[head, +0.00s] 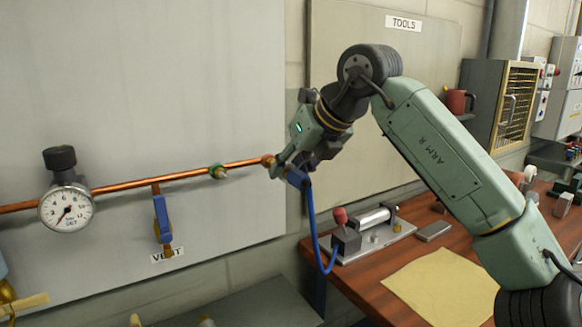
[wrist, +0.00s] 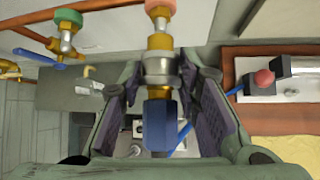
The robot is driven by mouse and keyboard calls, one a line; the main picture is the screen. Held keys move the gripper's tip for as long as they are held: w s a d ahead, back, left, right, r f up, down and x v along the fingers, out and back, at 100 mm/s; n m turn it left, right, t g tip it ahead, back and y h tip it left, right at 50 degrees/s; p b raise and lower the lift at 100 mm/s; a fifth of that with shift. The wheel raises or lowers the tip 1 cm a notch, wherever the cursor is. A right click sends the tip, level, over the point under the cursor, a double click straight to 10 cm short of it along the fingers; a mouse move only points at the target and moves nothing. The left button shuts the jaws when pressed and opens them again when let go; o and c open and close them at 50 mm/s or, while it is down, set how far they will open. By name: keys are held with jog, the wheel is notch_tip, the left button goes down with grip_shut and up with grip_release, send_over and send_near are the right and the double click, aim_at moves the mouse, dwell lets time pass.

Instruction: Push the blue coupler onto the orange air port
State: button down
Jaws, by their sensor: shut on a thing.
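The blue coupler (wrist: 160,122) has a silver collar and sits between the fingers of my gripper (wrist: 160,76). In the head view, my gripper (head: 284,170) is at the right end of the copper pipe, with the blue coupler (head: 297,178) showing just below it. The orange air port (wrist: 160,8) is straight ahead of the coupler in the wrist view, and it shows as a small orange end (head: 267,160) in the head view. A brass fitting lies in line between the orange part and the silver collar. I cannot tell how deeply they are joined.
A blue hose (head: 313,225) hangs from the coupler toward the bench. A red-knobbed fixture (head: 345,236) and yellow cloth (head: 445,280) lie on the bench.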

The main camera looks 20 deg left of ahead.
jog(key=shift+w+a+p, duration=0.35)
jog(key=shift+w+a, duration=0.1)
jog(key=shift+a, duration=0.15)
jog(key=c, duration=1.1)
grip_release()
jog(key=v, duration=1.2)
jog(key=shift+d, duration=0.1)
